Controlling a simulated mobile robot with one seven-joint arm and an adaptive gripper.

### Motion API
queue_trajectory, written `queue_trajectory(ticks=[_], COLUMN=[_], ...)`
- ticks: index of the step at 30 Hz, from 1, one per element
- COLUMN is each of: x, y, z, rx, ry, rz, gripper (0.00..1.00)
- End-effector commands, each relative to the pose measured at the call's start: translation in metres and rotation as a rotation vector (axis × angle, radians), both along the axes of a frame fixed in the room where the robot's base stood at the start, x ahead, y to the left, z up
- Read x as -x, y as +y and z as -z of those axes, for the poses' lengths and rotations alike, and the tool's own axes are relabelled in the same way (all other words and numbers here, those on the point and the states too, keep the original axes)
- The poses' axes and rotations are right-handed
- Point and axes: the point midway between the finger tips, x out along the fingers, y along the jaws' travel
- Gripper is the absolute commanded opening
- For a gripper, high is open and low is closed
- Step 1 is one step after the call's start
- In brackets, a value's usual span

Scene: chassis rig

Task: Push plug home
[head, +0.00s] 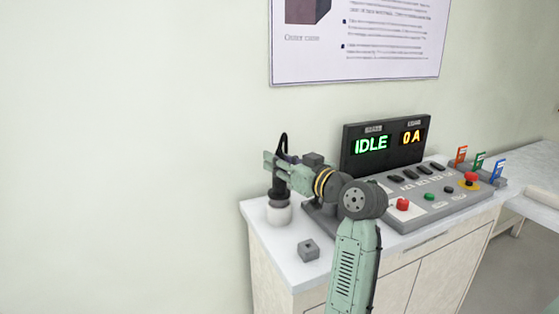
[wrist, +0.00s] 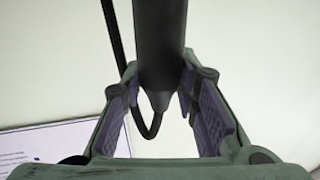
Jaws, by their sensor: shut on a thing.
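The black plug (head: 278,184) is upright at the left end of the bench, with a black cable looping above it. Its lower end meets the top of a white cylindrical holder (head: 279,213); I cannot tell how deep it sits. My gripper (head: 270,161) reaches in from the right and is shut on the plug's upper part. In the wrist view the plug (wrist: 161,45) stands between the two finger pads, with the thin cable curving beside it. A small grey block (head: 308,250) with a dark spot on top lies on the bench in front.
A control console (head: 430,196) with red and green buttons stands right of my arm. Its display (head: 385,145) reads IDLE and 0 A. Red, green and blue clips (head: 479,162) stand at its right. A poster (head: 360,50) hangs behind. The bench's front left corner is mostly clear.

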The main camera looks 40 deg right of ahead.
Motion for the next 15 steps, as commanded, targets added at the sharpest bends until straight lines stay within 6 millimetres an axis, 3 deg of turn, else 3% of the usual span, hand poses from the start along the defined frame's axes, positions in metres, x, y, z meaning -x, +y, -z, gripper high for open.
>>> queue_trajectory(ticks=[15], x=[0.000], y=[0.000], z=[0.013], rx=[0.001], ry=[-0.001], rz=[0.000], gripper=[0.00])
